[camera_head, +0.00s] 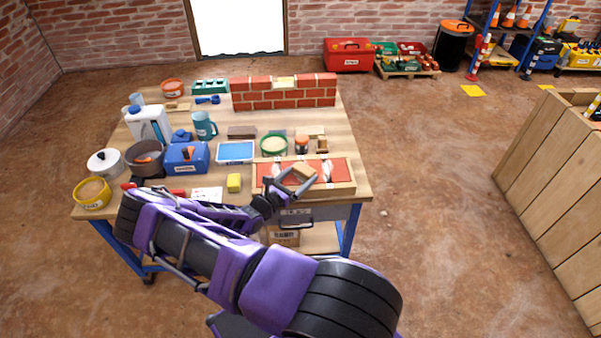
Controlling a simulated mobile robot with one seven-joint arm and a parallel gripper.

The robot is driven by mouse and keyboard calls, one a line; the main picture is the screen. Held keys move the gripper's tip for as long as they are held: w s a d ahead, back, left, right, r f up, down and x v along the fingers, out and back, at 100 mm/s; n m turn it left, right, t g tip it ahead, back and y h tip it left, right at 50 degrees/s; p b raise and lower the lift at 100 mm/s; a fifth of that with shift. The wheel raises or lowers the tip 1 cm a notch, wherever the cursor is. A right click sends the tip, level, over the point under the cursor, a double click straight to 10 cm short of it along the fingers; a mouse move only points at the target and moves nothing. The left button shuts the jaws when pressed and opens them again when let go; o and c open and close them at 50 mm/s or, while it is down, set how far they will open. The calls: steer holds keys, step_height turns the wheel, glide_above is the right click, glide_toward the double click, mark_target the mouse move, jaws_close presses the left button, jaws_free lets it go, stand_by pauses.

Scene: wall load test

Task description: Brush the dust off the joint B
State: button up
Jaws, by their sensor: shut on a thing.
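A shallow wooden tray (345,188) at the front right of the workbench holds red brick pieces with whitish patches between them. Joint B is probably one of these pale gaps, but I cannot read any letter, so I cannot tell which. My gripper (300,180) is over the middle of this tray, reaching in from the lower left. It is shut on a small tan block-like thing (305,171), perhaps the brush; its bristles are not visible. I cannot tell whether it touches the bricks. My fingers and the held thing hide the tray's middle.
A brick wall piece (284,95) stands at the back of the workbench (350,140).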

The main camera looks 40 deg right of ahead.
mark_target(305, 176)
steer(key=shift+w+d+r+t+p, duration=0.25)
steer(key=shift+w+r+p, duration=0.25)
steer(key=shift+r+p, duration=0.45)
steer(key=shift+s+a+p, duration=0.45)
steer(key=shift+s+p, duration=0.15)
steer(key=shift+p, duration=0.1)
steer(key=shift+s+a+p, duration=0.4)
steer(key=shift+s+a, duration=0.1)
steer(key=shift+s, duration=0.25)
steer(key=shift+s+a+f, duration=0.2)
steer(key=shift+s, duration=0.25)
step_height(305, 176, up, 6)
steer(key=p, duration=0.5)
steer(key=shift+r, duration=0.1)
